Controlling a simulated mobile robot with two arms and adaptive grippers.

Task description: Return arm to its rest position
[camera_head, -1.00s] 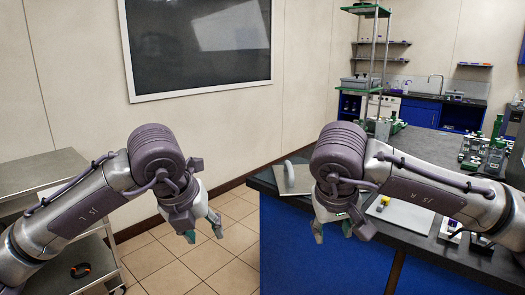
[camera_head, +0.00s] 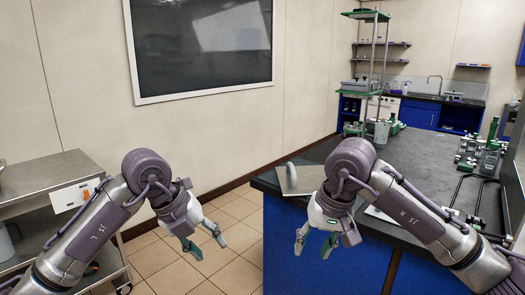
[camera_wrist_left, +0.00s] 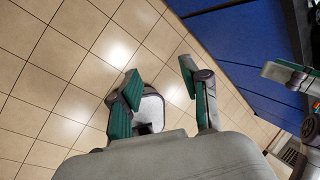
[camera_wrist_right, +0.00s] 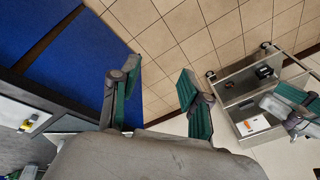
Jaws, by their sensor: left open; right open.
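My left gripper (camera_head: 207,244) hangs open and empty over the tiled floor, left of the dark bench, in the head view. Its two green-padded fingers show in the left wrist view (camera_wrist_left: 160,76), with only floor tiles between them. My right gripper (camera_head: 313,246) is open and empty in front of the bench's near left corner. In the right wrist view (camera_wrist_right: 158,74) its fingers are apart with floor tiles between and beyond them. The two grippers are apart, side by side, both pointing down. Both arms are bent.
A metal cart (camera_head: 58,166) stands beside my left arm. Tiled floor (camera_head: 240,208) between them is clear.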

